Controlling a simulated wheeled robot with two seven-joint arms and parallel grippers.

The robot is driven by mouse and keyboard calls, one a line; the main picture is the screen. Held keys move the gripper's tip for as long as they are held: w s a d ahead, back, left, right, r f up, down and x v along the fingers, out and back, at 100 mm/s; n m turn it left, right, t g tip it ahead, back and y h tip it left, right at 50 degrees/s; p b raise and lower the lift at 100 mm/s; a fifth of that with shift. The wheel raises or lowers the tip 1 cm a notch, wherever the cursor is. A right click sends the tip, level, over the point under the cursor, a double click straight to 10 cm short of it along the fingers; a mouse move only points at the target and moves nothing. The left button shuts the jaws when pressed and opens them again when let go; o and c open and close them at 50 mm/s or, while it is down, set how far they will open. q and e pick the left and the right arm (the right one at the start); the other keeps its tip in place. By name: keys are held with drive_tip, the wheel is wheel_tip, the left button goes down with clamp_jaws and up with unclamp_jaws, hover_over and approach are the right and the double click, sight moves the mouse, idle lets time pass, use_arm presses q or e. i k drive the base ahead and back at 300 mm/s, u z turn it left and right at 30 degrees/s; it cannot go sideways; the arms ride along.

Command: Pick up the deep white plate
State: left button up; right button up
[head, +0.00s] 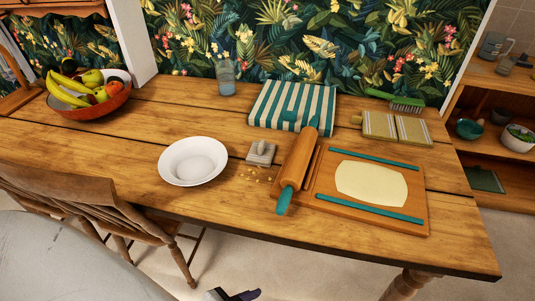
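The deep white plate (194,160) is a round, wide-rimmed white dish. It stands upright and looks empty, on the wooden table (140,125) left of the middle and near the front edge. A small dark piece of a gripper, seemingly my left gripper (232,295), shows at the bottom edge of the head view, below the table's front edge and well apart from the plate. Most of it is cut off, so its opening is hidden. My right gripper is not in view.
Right of the plate are a small grey block (261,153), a rolling pin (297,160) and a board with dough (371,184). A fruit bowl (90,106) stands at the far left. Table left of the plate is clear.

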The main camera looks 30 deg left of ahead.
sight(196, 159)
drive_tip(key=z, duration=1.75)
drive_tip(key=k, duration=1.55)
drive_tip(key=u, duration=1.7)
